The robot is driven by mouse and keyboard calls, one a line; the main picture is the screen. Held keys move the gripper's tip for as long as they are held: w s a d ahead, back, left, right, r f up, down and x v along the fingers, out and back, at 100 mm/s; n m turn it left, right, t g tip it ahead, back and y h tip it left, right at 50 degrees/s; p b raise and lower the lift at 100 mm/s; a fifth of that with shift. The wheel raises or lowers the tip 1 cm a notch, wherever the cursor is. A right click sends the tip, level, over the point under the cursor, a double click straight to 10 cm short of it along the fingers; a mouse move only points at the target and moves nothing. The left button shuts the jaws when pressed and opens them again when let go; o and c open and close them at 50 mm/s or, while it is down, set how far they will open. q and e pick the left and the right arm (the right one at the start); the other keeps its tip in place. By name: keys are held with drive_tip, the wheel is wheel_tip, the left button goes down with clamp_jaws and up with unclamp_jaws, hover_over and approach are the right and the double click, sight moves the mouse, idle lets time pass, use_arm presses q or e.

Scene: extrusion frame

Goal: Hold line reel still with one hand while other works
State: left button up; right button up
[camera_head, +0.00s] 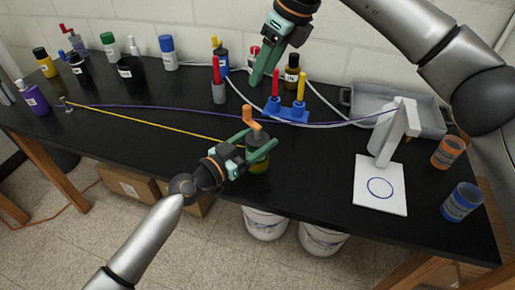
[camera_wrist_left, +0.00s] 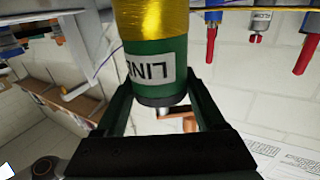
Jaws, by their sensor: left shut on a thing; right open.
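The line reel (camera_head: 258,163) stands near the front edge of the black table, with an orange crank (camera_head: 252,117) on top. In the left wrist view the reel (camera_wrist_left: 150,57) shows yellow line wound on a green body and an upside-down label. My left gripper (camera_head: 262,146) is shut on the reel, one finger on each side; it also shows in the left wrist view (camera_wrist_left: 160,100). A yellow line (camera_head: 150,122) runs from the reel to a small post (camera_head: 68,104) at the left. My right gripper (camera_head: 264,72) is open and empty, above and behind the reel, pointing down.
Several bottles line the back left. A white stand (camera_head: 390,150), grey tray (camera_head: 350,98), orange cup (camera_head: 447,152) and blue cup (camera_head: 461,202) are right.

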idle(0.3)
use_arm(q)
drive_tip(key=o, duration=1.5)
